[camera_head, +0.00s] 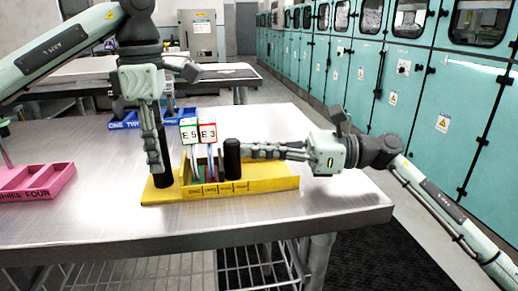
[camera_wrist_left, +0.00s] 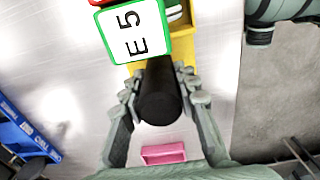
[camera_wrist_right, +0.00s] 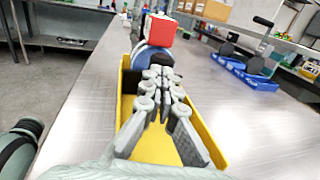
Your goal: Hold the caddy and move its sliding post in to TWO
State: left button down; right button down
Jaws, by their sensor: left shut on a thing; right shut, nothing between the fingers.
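The yellow caddy (camera_head: 270,186) lies near the front of the metal table, with a row of small labels on its front wall. My left gripper (camera_head: 156,168) points down and is shut on the black post (camera_head: 165,182) at the caddy's left end; the left wrist view shows this post (camera_wrist_left: 160,92) between its fingers. The black sliding post (camera_head: 232,158) stands upright inside, behind the right-hand labels. My right gripper (camera_head: 246,151) is shut and empty, its tips at the right side of that post; contact is unclear. The cards E 5 (camera_head: 189,132) and E 3 (camera_head: 208,132) stand between the posts.
A pink tray (camera_head: 40,182) is at the table's left, and a blue tray (camera_head: 122,122) is further back. Bare table lies in front of the caddy and to its right. Teal cabinets (camera_head: 365,85) line the right wall.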

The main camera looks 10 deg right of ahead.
jog(key=v, duration=1.4)
pick_arm(q)
jog(key=c, duration=1.1)
grip_release()
jog(key=shift+o, duration=0.2)
jog(key=shift+r, duration=3.75)
notch_tip(320, 180, up, 9)
